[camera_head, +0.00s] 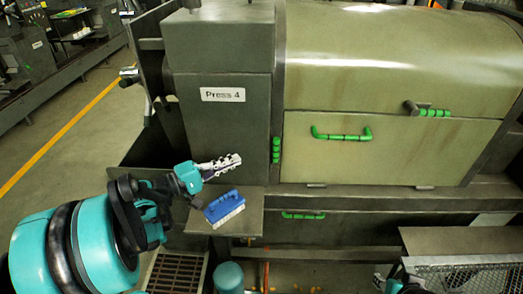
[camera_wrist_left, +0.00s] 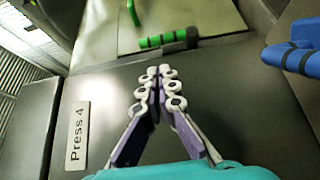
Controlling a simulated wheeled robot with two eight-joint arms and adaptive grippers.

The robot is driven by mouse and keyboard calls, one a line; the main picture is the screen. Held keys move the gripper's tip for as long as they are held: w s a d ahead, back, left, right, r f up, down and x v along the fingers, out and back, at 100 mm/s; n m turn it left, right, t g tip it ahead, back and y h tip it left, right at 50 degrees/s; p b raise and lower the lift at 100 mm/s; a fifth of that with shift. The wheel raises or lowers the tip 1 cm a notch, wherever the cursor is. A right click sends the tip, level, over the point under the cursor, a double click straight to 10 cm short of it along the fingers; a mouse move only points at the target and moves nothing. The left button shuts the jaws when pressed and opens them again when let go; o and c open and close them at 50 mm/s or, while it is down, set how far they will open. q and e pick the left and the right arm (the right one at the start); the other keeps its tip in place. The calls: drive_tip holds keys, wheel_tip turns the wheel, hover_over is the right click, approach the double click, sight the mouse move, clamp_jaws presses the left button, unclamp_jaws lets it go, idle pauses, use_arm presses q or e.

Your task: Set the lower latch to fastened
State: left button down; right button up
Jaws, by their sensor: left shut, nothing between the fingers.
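A green-gripped latch (camera_head: 276,150) stands upright at the left edge of the lower press door (camera_head: 390,155); it is the lower of two latches in the head view. In the left wrist view the same latch (camera_wrist_left: 160,41) lies beyond my fingertips, with a dark pivot at one end. My left gripper (camera_head: 238,158) is shut and empty, left of the latch and apart from it. Its fingers meet in the left wrist view (camera_wrist_left: 158,72). Part of my right gripper (camera_head: 384,282) seems to show at the bottom edge, too small to read.
Another green latch (camera_head: 428,111) sits at the upper right of the door, near a green door handle (camera_head: 342,135). A blue brush (camera_head: 224,208) lies on a ledge below my left gripper. A lower green handle (camera_head: 302,215) and a mesh basket (camera_head: 470,275) are at the bottom.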

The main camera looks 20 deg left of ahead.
sight(276, 149)
use_arm(q)
drive_tip(key=b+x, duration=0.2)
drive_tip(key=x, duration=0.8)
drive_tip(key=shift+d, duration=0.1)
idle(0.3)
drive_tip(key=shift+d+r+p, duration=0.2)
drive_tip(key=shift+p, duration=0.4)
drive_tip(key=shift+m+g, duration=0.3)
